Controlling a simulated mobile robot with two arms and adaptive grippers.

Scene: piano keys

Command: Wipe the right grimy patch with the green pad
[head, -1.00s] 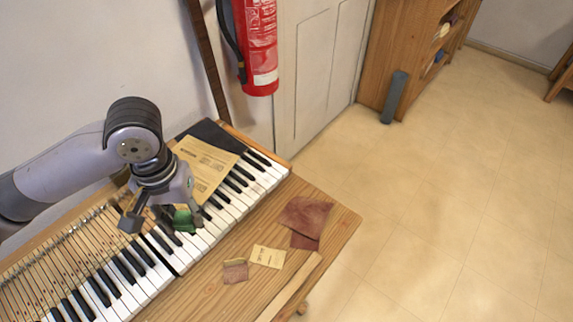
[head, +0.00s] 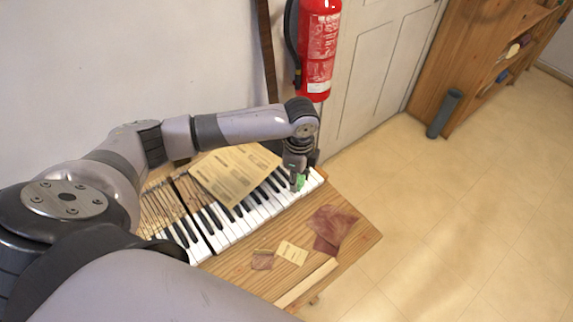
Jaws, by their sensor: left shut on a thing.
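The green pad (head: 300,183) is a small green piece at the right end of the white piano keys (head: 236,229). My left gripper (head: 297,178) is shut on the pad and points down over these keys. I cannot tell whether the pad touches them. No grimy patch can be made out; the gripper and pad hide part of the keys there. My right gripper is not in view.
A printed paper sheet (head: 235,172) lies over the back of the keys. The wooden bench (head: 335,255) in front holds a reddish cloth (head: 331,228), a cream card (head: 292,252) and a small brown scrap (head: 262,260). A red extinguisher (head: 319,45) hangs behind.

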